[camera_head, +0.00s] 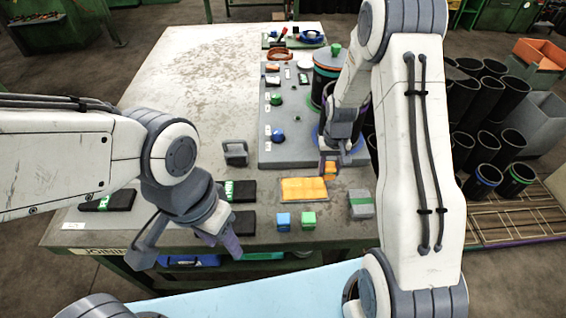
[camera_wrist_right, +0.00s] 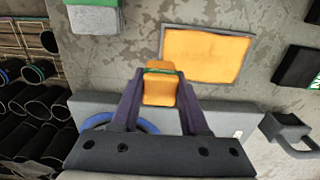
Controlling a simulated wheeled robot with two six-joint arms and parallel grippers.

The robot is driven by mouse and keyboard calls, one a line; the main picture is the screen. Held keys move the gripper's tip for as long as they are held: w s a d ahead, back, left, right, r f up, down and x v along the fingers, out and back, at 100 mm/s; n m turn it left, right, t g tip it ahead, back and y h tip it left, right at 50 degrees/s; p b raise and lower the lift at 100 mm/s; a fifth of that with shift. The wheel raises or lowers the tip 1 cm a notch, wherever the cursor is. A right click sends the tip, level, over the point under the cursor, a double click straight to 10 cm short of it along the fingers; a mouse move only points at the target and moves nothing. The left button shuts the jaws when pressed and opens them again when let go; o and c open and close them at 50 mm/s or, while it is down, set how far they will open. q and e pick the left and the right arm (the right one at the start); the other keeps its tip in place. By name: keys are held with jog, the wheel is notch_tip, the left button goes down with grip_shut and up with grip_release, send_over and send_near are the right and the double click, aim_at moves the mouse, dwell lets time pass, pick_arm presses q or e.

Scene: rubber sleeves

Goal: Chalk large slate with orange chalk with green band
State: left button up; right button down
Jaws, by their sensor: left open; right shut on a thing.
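My right gripper (camera_head: 329,163) is shut on an orange chalk (camera_head: 329,174) with a green band, just behind the large slate (camera_head: 304,190). In the right wrist view the chalk (camera_wrist_right: 159,90) is between the two fingers (camera_wrist_right: 159,98), with its green band across it. The large slate (camera_wrist_right: 205,54) lies flat, and its face is orange inside a thin rim. My left gripper (camera_head: 218,238) is open and empty over the table's front edge, left of the slate.
A blue block (camera_head: 283,221) and a green block (camera_head: 309,220) stand in front of the slate. Dark cases (camera_head: 240,220) lie left. A grey board (camera_head: 290,152) with several items lies behind.

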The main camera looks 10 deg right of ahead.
jog(key=shift+r+p, duration=1.15)
jog(key=shift+r, duration=0.65)
